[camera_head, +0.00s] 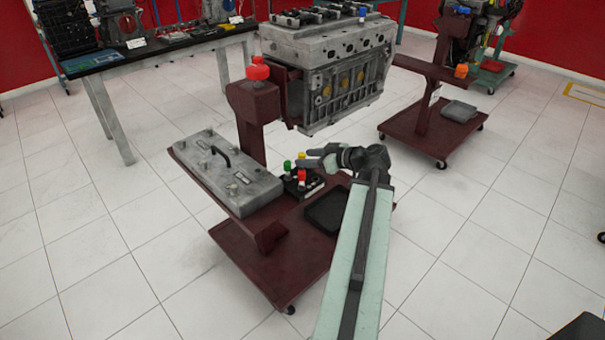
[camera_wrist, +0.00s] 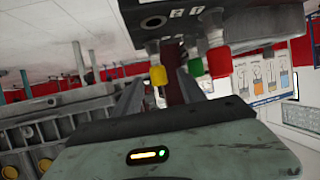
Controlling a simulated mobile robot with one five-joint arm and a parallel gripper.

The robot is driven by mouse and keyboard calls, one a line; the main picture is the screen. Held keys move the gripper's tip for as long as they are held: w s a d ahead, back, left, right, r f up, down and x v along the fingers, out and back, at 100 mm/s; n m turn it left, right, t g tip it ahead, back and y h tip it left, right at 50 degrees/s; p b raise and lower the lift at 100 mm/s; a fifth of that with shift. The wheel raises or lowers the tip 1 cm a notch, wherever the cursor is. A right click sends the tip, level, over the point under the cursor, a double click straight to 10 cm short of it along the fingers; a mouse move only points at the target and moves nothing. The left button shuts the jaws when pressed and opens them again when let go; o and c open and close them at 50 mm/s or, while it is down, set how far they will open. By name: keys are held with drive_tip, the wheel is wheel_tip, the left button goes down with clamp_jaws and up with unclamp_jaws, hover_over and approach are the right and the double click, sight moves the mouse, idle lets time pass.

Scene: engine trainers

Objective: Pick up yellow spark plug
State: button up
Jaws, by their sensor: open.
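The yellow spark plug (camera_wrist: 158,76) shows its yellow cap in the wrist view, where the scene appears upside down. It also shows in the head view (camera_head: 302,155), partly covered by my gripper. It sits in a dark holder (camera_wrist: 185,35) with a green plug (camera_wrist: 195,67) and a red plug (camera_wrist: 218,62). My gripper (camera_wrist: 160,88) is open, one finger on each side of the yellow cap in the picture. I cannot tell whether the cap is within the fingers' reach. In the head view my gripper (camera_head: 310,159) is over the holder (camera_head: 306,188).
The holder stands on a dark red trolley (camera_head: 262,268), between a grey cover with a black handle (camera_head: 233,179) and a black tray (camera_head: 326,208). A red-topped post (camera_head: 257,72) and an engine block (camera_head: 335,72) rise behind.

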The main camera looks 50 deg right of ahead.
drive_tip(key=b+x, duration=0.2)
drive_tip(key=x, duration=0.4)
drive_tip(key=shift+w+f, duration=0.2)
drive_tip(key=shift+r, duration=0.1)
drive_tip(key=shift+c, duration=0.3)
clamp_jaws()
